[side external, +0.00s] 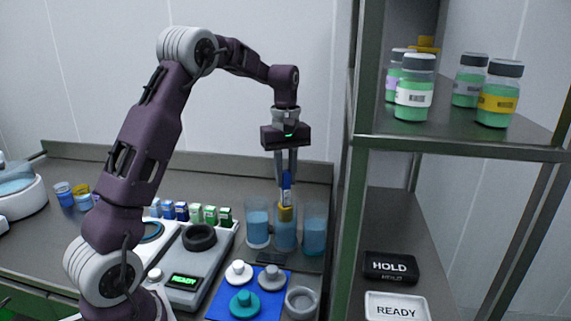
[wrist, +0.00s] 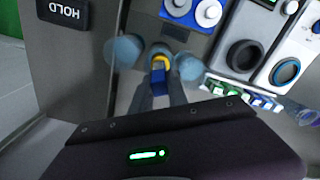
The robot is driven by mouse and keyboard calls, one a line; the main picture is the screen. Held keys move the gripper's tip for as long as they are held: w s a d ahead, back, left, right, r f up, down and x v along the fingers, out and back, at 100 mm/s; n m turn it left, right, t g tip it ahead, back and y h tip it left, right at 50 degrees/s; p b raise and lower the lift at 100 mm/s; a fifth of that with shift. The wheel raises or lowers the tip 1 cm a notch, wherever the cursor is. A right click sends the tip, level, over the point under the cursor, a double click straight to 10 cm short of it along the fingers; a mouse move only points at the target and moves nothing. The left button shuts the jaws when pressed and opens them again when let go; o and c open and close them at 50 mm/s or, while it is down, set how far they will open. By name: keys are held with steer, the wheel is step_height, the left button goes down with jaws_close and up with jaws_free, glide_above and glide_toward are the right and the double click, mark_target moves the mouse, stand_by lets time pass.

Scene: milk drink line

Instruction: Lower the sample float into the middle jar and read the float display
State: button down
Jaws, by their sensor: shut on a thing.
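My gripper (side external: 286,178) is shut on the sample float, which has a blue upper part (side external: 287,188) and a yellow lower end (side external: 286,213). It holds the float upright over the middle jar (side external: 285,238). The yellow end overlaps the top of that jar; I cannot tell how far inside it is. In the wrist view the float (wrist: 158,77) lies between my fingers (wrist: 160,90), with its yellow end over the middle jar. The left jar (side external: 257,229) and right jar (side external: 315,230) hold blue liquid, like the middle one. A small dark panel (side external: 270,258) lies in front of the jars; its face is unreadable.
A blue mat (side external: 262,302) with several knobbed pieces lies in front. A grey device (side external: 184,281) reading READY stands left, near several small coloured boxes (side external: 195,213). A metal shelf (side external: 450,150) with green jars stands close right, with HOLD (side external: 390,267) and READY (side external: 396,307) signs below.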

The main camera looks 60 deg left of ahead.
mark_target(285, 191)
steer(key=shift+f, duration=2.4)
steer(key=c, duration=0.7)
jaws_free()
steer(key=shift+o, duration=0.2)
steer(key=shift+r, duration=4.55)
